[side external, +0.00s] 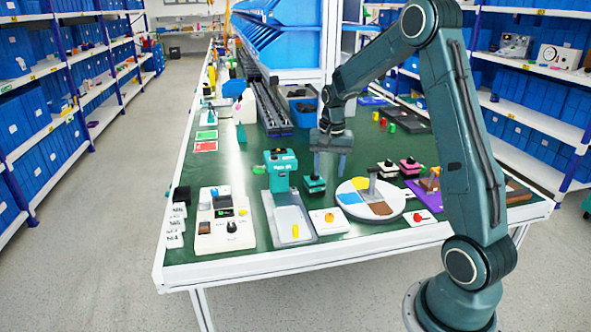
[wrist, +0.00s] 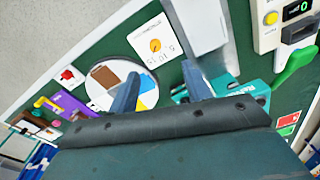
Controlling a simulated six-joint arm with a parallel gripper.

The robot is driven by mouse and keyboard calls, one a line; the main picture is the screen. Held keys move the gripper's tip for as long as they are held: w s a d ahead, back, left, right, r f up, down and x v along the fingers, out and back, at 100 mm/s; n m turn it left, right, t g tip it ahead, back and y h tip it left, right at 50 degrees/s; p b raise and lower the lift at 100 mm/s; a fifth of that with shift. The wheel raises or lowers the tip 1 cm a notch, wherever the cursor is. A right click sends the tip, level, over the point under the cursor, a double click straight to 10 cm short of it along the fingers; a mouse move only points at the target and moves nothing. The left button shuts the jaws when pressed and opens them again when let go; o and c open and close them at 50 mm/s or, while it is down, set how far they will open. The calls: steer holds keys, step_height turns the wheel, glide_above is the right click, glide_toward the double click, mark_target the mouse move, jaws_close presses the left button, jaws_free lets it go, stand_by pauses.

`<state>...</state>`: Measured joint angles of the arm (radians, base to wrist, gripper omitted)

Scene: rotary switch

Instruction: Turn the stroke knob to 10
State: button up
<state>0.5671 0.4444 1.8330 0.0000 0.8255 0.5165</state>
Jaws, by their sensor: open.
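A white square plate with a round orange-yellow knob (side external: 329,217) lies near the front edge of the green table. The knob also shows in the wrist view (wrist: 155,45), with small dark numerals on the plate beside it; its label and pointer are too small to read surely. My gripper (side external: 330,165) hangs above the table, behind and above the plate, apart from it. In the wrist view my gripper (wrist: 160,80) has its two fingers spread with nothing between them, and the knob lies beyond the fingertips.
A round plate with coloured sectors (side external: 352,205) sits right of the knob plate. A teal press with a grey bed (side external: 289,222) stands to its left. A cream control panel (side external: 213,240) stands farther left; its display (wrist: 297,9) reads 0. A teal-black block (side external: 314,184) sits behind.

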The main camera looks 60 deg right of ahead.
mark_target(330, 215)
steer(key=shift+m, duration=0.6)
steer(key=d+f, duration=0.2)
steer(key=f, duration=0.1)
steer(key=shift+d+f, duration=0.15)
steer(key=shift+d, duration=0.25)
steer(key=shift+f, duration=0.1)
steer(key=shift+f, duration=6.8)
steer(key=shift+c, duration=0.4)
steer(key=c, duration=0.9)
